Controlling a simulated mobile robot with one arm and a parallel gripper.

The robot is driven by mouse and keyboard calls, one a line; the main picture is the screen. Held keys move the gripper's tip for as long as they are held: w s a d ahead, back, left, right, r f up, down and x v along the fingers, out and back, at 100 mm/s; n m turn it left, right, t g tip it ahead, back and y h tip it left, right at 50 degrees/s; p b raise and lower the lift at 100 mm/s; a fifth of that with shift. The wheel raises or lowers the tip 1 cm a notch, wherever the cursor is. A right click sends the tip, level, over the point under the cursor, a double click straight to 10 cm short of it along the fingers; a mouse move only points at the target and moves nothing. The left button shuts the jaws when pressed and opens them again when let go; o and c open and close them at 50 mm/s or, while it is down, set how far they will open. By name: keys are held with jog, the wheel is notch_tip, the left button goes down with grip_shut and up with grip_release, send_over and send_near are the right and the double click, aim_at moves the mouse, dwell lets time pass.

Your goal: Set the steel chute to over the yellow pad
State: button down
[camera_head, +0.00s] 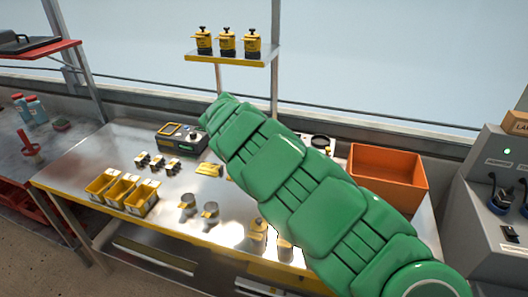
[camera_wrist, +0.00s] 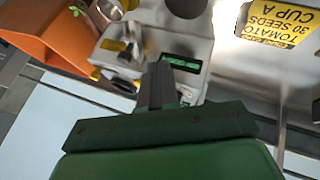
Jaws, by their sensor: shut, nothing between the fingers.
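In the wrist view, a pale grey machine with a green display (camera_wrist: 181,65) lies just beyond my gripper. A steel part that looks like the chute (camera_wrist: 138,42) stands on its left side, partly blurred and close to my fingers. In the head view my green arm hides the gripper and most of this machine.
An orange bin (camera_head: 388,178) stands right of my arm and also shows in the wrist view (camera_wrist: 55,35). A tomato seed card (camera_wrist: 272,22) is at upper right there.

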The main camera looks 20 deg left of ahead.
jog(key=d, duration=0.1)
jog(key=w+d+f, duration=0.1)
jog(key=d, duration=0.1)
jog(key=w+d+f, duration=0.1)
jog(key=shift+w+d, duration=0.1)
jog(key=shift+d, duration=0.3)
jog(key=shift+s+d+n+t+y, duration=0.1)
jog(key=shift+d+n+t+y, duration=0.25)
jog(key=shift+n, duration=0.35)
jog(key=shift+s+d+n+t+y, duration=0.1)
jog(key=shift+n+y, duration=0.35)
jog(key=shift+n, duration=0.25)
dwell(0.6)
jog(key=shift+s+d, duration=0.1)
jog(key=shift+d, duration=0.4)
jog(key=shift+d+n+t+y, duration=0.25)
jog(key=shift+d+n+y, duration=0.75)
jog(key=shift+d+n, duration=0.8)
jog(key=shift+w+d, duration=0.2)
jog(key=shift+d, duration=0.15)
